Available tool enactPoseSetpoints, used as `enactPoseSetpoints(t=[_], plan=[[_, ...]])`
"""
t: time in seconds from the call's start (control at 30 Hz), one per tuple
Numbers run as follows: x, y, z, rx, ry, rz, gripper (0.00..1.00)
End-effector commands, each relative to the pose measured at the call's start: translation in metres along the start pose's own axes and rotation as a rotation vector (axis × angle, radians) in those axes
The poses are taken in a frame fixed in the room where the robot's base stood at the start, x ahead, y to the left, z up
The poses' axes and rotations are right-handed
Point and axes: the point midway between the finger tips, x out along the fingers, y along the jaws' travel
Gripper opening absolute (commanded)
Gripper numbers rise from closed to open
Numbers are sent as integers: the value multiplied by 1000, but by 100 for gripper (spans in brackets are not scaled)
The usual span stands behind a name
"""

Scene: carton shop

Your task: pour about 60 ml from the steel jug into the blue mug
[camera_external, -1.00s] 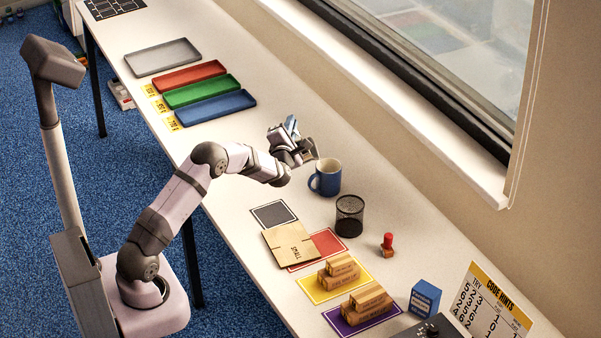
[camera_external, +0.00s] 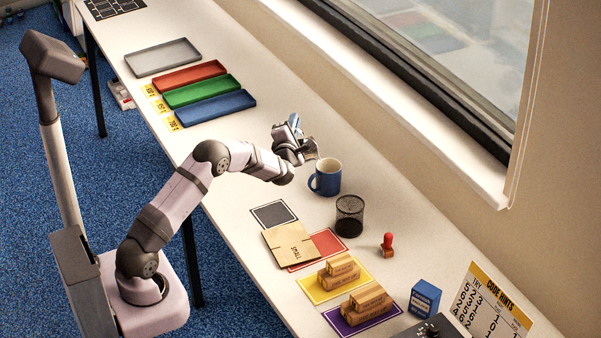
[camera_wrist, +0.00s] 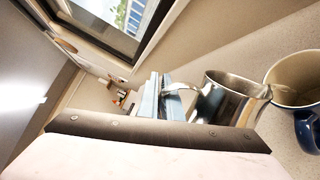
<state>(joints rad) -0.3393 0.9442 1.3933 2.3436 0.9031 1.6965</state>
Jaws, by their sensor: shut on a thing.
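The blue mug (camera_external: 325,180) stands upright on the table, its handle toward the left of the external view. Its cream-coloured inside shows at the right edge of the wrist view (camera_wrist: 296,78). My gripper (camera_external: 298,148) is shut on the steel jug (camera_wrist: 232,98), holding it by the handle side just left of and above the mug. The jug's spout points toward the mug and lies close to its rim in the wrist view. The jug is mostly hidden behind my gripper in the external view. I cannot tell the liquid level in either vessel.
A black mesh cup (camera_external: 349,216) stands just in front of the mug. A red stamp (camera_external: 387,245), a folded carton (camera_external: 290,245), wooden blocks (camera_external: 339,270) and a blue box (camera_external: 424,298) lie nearer. Coloured trays (camera_external: 203,92) are at the far left. The window wall runs behind.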

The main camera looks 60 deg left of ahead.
Motion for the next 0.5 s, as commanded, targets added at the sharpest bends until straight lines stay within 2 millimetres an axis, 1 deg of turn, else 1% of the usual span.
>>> enactPoseSetpoints(t=[0.5], plan=[[0, 3, 4, 25, 0, 4, 0]])
